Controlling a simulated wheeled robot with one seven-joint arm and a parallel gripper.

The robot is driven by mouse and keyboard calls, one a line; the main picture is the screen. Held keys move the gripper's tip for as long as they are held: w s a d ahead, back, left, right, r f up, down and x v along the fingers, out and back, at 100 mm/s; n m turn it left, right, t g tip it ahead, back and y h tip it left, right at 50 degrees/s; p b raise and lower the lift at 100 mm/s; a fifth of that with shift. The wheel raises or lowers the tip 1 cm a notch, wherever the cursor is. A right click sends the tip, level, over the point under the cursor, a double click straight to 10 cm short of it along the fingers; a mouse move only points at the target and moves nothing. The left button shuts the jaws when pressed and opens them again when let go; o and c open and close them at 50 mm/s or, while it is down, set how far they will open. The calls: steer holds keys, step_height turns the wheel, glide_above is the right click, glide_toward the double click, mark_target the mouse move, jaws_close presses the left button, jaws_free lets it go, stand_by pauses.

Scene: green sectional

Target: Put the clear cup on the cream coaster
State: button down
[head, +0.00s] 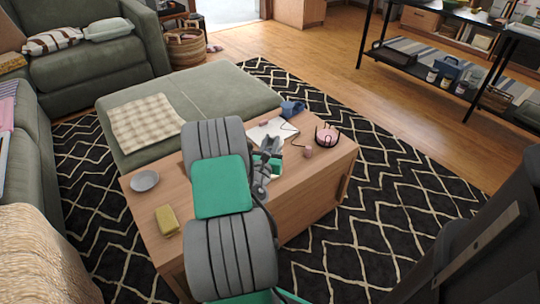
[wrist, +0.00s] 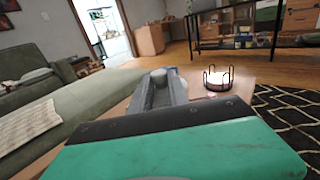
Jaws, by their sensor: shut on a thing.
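My gripper (head: 267,168) is over the wooden coffee table (head: 305,190), partly hidden behind my own arm in the head view. In the wrist view its grey fingers (wrist: 160,88) are close together and point ahead. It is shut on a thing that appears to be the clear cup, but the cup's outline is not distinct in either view. I cannot make out the cream coaster for certain; my arm covers the middle of the table.
On the table are a grey dish (head: 145,181), a yellow block (head: 167,220), a white sheet (head: 268,132), a blue item (head: 292,108), a small pink cube (head: 307,152) and a round pink thing in a black wire holder (head: 327,137). A green ottoman (head: 215,88) adjoins the table.

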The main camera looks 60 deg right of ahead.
steer(key=shift+w+d+f, duration=0.25)
steer(key=shift+d+f, duration=0.05)
steer(key=shift+f, duration=0.2)
steer(key=f+b, duration=0.3)
steer(key=f, duration=0.1)
steer(key=shift+w+d, duration=0.3)
steer(key=shift+r, duration=0.2)
steer(key=shift+f, duration=0.2)
steer(key=c, duration=1.3)
jaws_free()
steer(key=shift+o, duration=0.2)
